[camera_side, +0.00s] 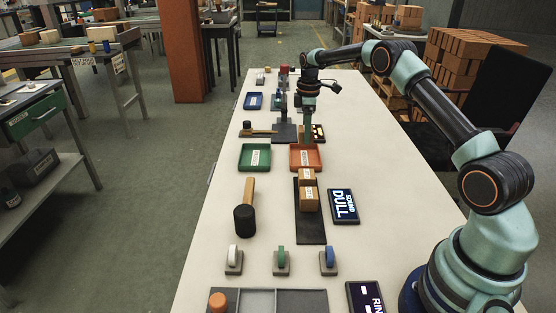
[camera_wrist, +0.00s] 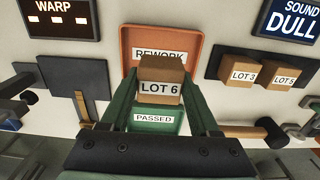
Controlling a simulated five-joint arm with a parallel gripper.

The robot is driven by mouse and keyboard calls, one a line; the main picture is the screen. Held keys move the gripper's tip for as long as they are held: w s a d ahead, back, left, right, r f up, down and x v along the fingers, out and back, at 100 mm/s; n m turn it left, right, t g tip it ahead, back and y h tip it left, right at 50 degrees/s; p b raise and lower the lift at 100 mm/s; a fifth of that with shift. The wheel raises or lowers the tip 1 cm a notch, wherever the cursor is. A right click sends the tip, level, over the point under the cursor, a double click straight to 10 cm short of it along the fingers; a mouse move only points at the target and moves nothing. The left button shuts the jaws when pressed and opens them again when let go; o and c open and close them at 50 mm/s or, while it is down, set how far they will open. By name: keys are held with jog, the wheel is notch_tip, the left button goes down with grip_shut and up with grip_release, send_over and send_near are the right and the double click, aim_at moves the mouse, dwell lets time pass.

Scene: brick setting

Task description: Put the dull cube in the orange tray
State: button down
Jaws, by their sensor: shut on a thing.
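My gripper (camera_wrist: 161,88) is shut on a tan-brown cube (camera_wrist: 162,70) labelled LOT 6, with a finger on each side of it. In the wrist view the cube overlaps the orange tray (camera_wrist: 190,32), which carries a REWORK label and looks empty. In the side view my gripper (camera_side: 307,136) is at the far edge of the orange tray (camera_side: 306,166); the held cube is hard to make out there, and its height above the tray is unclear. A screen (camera_side: 343,206) reads SOUND DULL; it also shows in the wrist view (camera_wrist: 289,18).
A green tray (camera_side: 254,168) labelled PASSED stands left of the orange one. Cubes LOT 3 (camera_wrist: 240,73) and LOT 5 (camera_wrist: 282,77) sit on a dark mat (camera_side: 310,229). A mallet (camera_side: 245,212) lies left of the mat. A WARP screen (camera_wrist: 60,18) stands on the other side.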

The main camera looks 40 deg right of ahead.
aim_at(305, 159)
jog(key=shift+f, duration=3.2)
jog(key=shift+c, duration=0.6)
grip_release()
jog(key=shift+f, duration=0.2)
jog(key=shift+r, duration=0.1)
